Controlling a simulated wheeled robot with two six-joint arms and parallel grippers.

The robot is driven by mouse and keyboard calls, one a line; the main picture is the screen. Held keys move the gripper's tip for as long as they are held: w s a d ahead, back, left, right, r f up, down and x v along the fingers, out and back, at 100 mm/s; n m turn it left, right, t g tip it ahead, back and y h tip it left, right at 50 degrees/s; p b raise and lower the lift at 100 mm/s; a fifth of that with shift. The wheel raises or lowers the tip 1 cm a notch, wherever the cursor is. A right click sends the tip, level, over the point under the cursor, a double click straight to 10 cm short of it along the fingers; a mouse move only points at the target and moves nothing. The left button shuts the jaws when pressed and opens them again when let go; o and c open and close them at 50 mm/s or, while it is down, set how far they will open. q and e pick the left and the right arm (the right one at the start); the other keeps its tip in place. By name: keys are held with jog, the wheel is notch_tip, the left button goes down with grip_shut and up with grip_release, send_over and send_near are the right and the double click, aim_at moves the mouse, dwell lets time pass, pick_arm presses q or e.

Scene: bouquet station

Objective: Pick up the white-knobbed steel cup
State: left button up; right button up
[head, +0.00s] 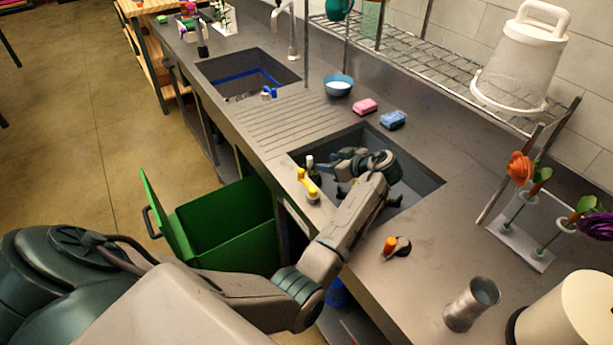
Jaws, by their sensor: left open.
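A dull steel cup (466,309) stands upright on the counter at the lower right; I see no white knob on it. A small white-topped item (310,161) shows at the near left edge of the right sink, partly hidden; I cannot tell what it is. My left gripper (332,180) is over the right sink, beside that item, open, with nothing visible in its jaws. It is well to the left of and beyond the steel cup. My right gripper is out of view.
A yellow-handled item (308,184) sits at the right sink's (420,178) near edge. An orange-topped item (391,244) lies on the counter. A green bin (228,222) stands below.

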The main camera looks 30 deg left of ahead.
aim_at(310, 167)
pick_arm(q)
jog(key=b+x, duration=0.2)
jog(key=x, duration=0.7)
jog(key=shift+a+f, duration=0.15)
jog(key=shift+a, duration=0.15)
grip_shut()
